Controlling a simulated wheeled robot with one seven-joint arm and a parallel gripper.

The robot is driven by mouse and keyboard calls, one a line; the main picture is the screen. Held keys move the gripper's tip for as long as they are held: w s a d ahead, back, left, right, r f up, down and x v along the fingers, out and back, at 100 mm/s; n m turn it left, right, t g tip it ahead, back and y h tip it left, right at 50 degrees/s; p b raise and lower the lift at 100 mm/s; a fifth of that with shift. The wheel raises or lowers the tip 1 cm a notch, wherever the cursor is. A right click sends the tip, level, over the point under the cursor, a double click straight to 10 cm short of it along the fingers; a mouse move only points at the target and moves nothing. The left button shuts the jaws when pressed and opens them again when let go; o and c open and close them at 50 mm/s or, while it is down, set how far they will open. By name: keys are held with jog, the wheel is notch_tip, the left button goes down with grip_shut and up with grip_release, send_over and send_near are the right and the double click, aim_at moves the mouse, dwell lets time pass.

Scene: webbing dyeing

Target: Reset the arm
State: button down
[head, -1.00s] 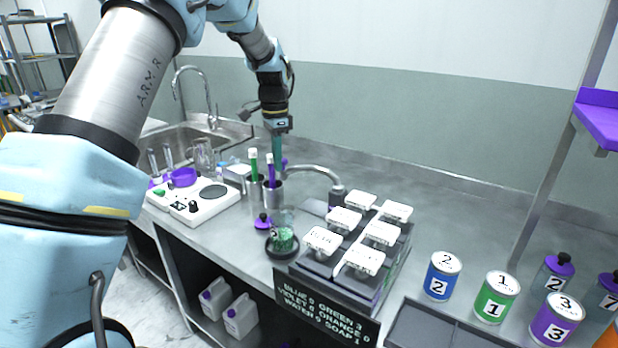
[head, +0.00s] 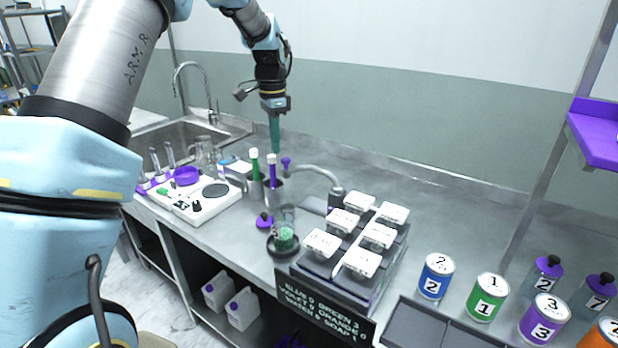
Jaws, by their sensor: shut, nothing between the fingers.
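My gripper (head: 275,138) shows in the head view at the end of my arm, pointing down with its teal fingers together and nothing between them. It hangs above the back part of the steel counter (head: 420,215), just above and behind the two metal cups with the green-handled tool (head: 254,163) and the purple-handled tool (head: 271,172). My large blue and grey arm links fill the left of the view and hide part of the room behind them.
A hot plate (head: 197,203) and glassware stand left of the cups, near the sink (head: 190,140). A beaker of green liquid (head: 284,238) and a rack with white-lidded containers (head: 340,222) are in front. Numbered cans, including a blue one (head: 435,277), stand at right.

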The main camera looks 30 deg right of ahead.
jog(key=shift+s+r, duration=0.1)
jog(key=shift+r, duration=0.4)
jog(key=s+a+f+n+b, duration=0.25)
jog(key=a+n, duration=0.45)
jog(key=a, duration=1)
jog(key=s+a+f+n+b, duration=0.1)
jog(key=s+a+f+n, duration=0.1)
jog(key=s+a+n, duration=0.3)
jog(key=s+a+f+n+t+b, duration=0.1)
jog(key=s+a+n, duration=0.4)
jog(key=s+a, duration=0.5)
jog(key=shift+a+f+t, duration=0.3)
jog(key=shift+a+f, duration=0.5)
jog(key=shift+f, duration=0.1)
